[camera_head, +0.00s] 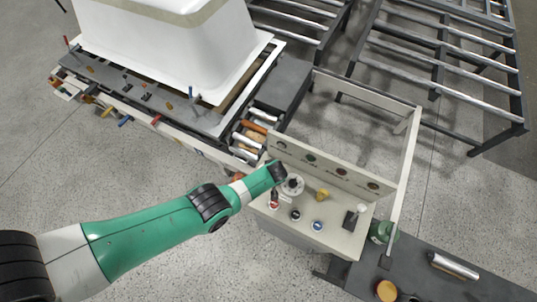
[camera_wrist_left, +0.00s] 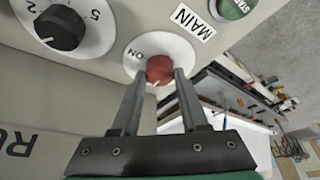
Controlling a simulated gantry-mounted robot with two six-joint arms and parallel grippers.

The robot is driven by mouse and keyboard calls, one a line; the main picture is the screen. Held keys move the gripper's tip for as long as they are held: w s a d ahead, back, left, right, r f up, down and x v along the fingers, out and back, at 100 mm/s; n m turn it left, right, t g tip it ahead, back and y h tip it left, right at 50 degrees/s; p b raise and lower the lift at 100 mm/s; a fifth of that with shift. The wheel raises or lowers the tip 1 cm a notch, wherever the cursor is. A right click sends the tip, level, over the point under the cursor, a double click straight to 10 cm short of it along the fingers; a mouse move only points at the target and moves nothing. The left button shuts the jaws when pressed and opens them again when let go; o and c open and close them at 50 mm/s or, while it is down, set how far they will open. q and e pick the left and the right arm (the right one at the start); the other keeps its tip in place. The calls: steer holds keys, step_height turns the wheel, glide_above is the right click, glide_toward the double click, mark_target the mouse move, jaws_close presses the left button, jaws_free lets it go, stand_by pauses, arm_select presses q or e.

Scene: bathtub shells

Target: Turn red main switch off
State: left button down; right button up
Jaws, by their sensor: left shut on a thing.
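The red main switch (camera_wrist_left: 160,69) is a red knob on a round white plate marked ON, beside a MAIN label (camera_wrist_left: 190,22). In the left wrist view my left gripper (camera_wrist_left: 160,78) has its two fingers on either side of the knob and is shut on it. In the head view the red switch (camera_head: 274,202) is small on the control panel (camera_head: 335,238), with my left wrist just above it. The fingers are hard to make out there. My right gripper is in neither view.
A black numbered dial (camera_wrist_left: 62,28) and a green START button (camera_wrist_left: 234,7) flank the switch. A yellow knob (camera_head: 322,195), a blue button (camera_head: 317,225) and a black lever (camera_head: 351,217) are on the panel. A white bathtub shell (camera_head: 165,45) stands behind at left.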

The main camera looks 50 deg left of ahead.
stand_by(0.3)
arm_select(q)
steer(key=shift+c, duration=2.1)
jaws_free()
